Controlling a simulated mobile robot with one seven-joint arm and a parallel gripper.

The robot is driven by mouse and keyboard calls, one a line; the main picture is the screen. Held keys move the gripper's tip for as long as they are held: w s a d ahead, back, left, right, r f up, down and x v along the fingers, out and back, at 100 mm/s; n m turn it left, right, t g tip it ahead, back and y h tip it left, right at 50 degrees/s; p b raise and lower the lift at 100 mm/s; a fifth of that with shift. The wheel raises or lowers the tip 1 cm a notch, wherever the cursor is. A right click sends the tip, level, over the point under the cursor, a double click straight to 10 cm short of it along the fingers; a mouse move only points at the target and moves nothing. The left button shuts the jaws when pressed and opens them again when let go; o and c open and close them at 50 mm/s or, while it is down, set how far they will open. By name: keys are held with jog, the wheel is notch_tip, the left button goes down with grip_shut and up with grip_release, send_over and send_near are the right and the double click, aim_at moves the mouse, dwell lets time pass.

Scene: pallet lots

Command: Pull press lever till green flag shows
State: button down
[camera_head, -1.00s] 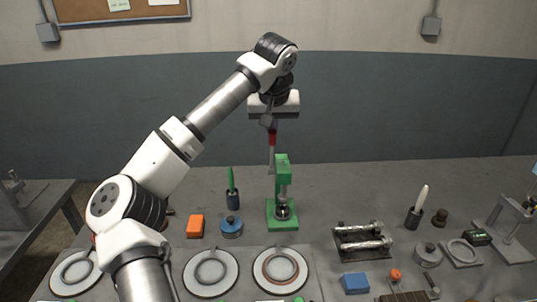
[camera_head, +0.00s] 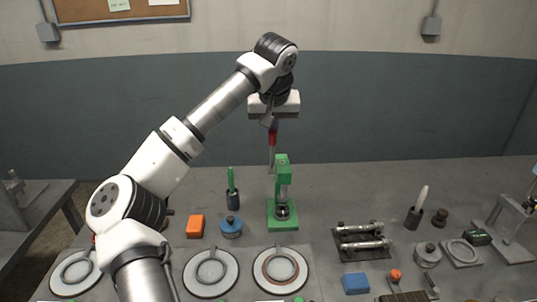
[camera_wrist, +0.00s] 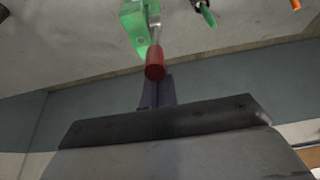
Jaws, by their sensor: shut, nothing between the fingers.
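The green press (camera_head: 282,172) stands upright on its green base near the middle of the bench. Its lever points up, a grey rod with a red grip (camera_head: 272,138) at the top. The grip also shows in the wrist view (camera_wrist: 155,64), with the press (camera_wrist: 134,24) beyond it. My gripper (camera_head: 268,122) is at the top of the red grip. In the wrist view its dark fingers (camera_wrist: 155,88) are together and empty, right at the end of the grip; I cannot tell whether they touch it. I cannot make out a flag.
An orange block (camera_head: 195,226), a blue round container (camera_head: 231,227) and a dark cup with a green-handled tool (camera_head: 233,199) stand left of the press. A rack with metal rods (camera_head: 361,241) is to the right. Round plates (camera_head: 211,272) lie in front. The air above the bench is clear.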

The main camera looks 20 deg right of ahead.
jog(key=shift+s, duration=0.1)
jog(key=shift+s+a+f+b, duration=0.15)
jog(key=shift+s+b, duration=0.1)
jog(key=shift+s, duration=0.15)
jog(key=shift+s+a+f+b, duration=0.1)
jog(key=shift+s+b, duration=0.1)
jog(key=shift+s, duration=0.2)
jog(key=shift+s+a+f+b, duration=0.15)
jog(key=shift+s+b, duration=0.1)
jog(key=shift+s, duration=0.15)
jog(key=shift+s+a+f+b, duration=0.1)
jog(key=shift+s+b, duration=0.1)
jog(key=shift+s, duration=0.3)
jog(key=shift+s+a+f+b, duration=0.2)
jog(key=shift+s+f+b, duration=0.2)
jog(key=shift+s+b, duration=0.25)
jog(key=shift+s, duration=0.1)
jog(key=shift+s+a+f+b, duration=0.2)
jog(key=shift+s+f+b, duration=0.3)
jog(key=shift+s, duration=0.2)
